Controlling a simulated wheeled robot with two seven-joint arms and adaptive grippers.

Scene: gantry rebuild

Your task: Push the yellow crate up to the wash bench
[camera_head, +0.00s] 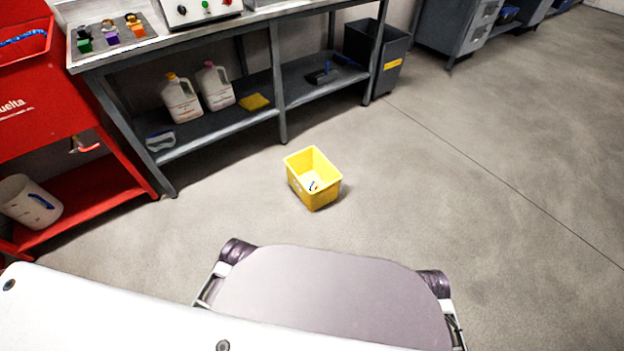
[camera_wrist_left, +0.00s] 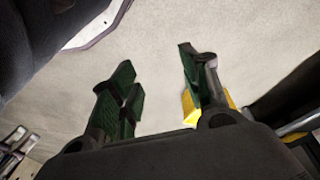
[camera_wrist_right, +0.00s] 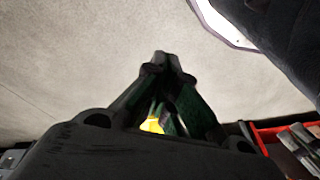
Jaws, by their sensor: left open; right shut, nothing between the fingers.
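The yellow crate (camera_head: 318,192) stands upright on the floor ahead of my base, with a few small items inside. The wash bench (camera_head: 205,133) is a grey metal bench with a lower shelf, behind the crate. A strip of bare floor lies between them. In the left wrist view my left gripper (camera_wrist_left: 155,70) is open and empty, with part of the crate (camera_wrist_left: 190,106) showing behind a finger. In the right wrist view my right gripper (camera_wrist_right: 163,62) is shut and empty, with a bit of the crate (camera_wrist_right: 152,125) seen between its fingers. Neither gripper shows in the head view.
A red cart (camera_head: 75,185) stands left of the bench, with a white bucket (camera_head: 28,202) on its lower shelf. Jugs (camera_head: 182,98) and a yellow sponge (camera_head: 254,102) sit on the bench's shelf. A dark bin (camera_head: 388,75) stands at the bench's right end. Floor (camera_head: 480,200) to the right is clear.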

